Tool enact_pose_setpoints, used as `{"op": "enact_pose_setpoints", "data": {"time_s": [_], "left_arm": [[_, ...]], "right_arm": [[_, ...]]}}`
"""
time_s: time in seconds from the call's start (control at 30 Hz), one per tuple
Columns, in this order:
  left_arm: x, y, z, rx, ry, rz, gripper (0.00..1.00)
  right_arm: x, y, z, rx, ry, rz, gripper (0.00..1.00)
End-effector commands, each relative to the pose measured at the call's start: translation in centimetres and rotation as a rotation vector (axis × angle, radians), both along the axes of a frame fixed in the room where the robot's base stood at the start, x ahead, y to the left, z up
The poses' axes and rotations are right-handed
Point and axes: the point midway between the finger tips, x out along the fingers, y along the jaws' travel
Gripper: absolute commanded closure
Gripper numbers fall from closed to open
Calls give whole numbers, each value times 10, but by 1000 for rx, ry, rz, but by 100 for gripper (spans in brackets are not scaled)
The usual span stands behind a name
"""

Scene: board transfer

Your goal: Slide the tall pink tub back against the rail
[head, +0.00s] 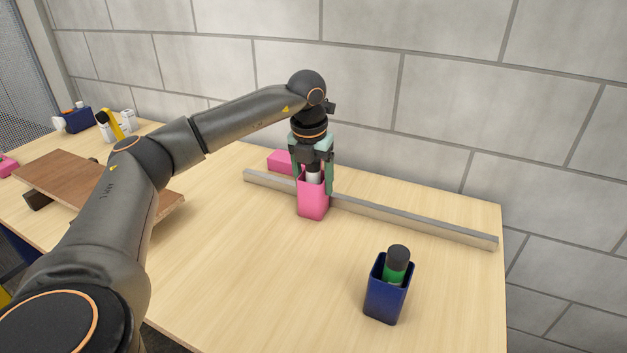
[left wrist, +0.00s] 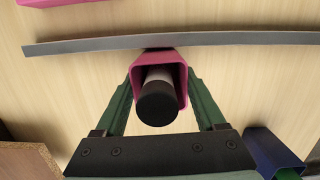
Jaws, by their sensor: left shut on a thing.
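The tall pink tub (head: 313,206) stands upright on the table at the front side of the long grey rail (head: 415,221). A white-and-black cylinder stands inside it; its black top (left wrist: 157,103) shows in the left wrist view. My left gripper (head: 313,184) points down with one finger on either side of the tub, shut on it. In the left wrist view the tub's rim (left wrist: 183,75) reaches the near edge of the rail (left wrist: 240,39). I cannot tell whether the tub's base touches the rail. My right gripper is not in view.
A dark blue tub (head: 383,298) with a green-and-black cylinder stands at the front right. A pink block (head: 285,161) lies behind the rail. A brown board (head: 70,178) and several small objects are at the left. The table between the tubs is clear.

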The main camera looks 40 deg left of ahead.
Motion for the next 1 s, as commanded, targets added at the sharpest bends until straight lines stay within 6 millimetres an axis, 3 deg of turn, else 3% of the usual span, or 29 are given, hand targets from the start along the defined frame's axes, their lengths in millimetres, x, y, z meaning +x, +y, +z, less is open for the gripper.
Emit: {"op": "enact_pose_setpoints", "data": {"time_s": [0.1, 0.13, 0.37, 0.73, 1.0], "left_arm": [[0, 0, 0, 0, -1, 0, 82], [0, 0, 0, 0, -1, 0, 26], [0, 0, 0, 0, -1, 0, 0], [-1, -1, 10, 0, -3, 0, 0], [-8, -4, 64, 0, -5, 0, 0]], "right_arm": [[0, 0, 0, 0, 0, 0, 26], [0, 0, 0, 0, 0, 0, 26], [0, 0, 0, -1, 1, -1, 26], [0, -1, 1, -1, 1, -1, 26], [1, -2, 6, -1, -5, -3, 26]]}}
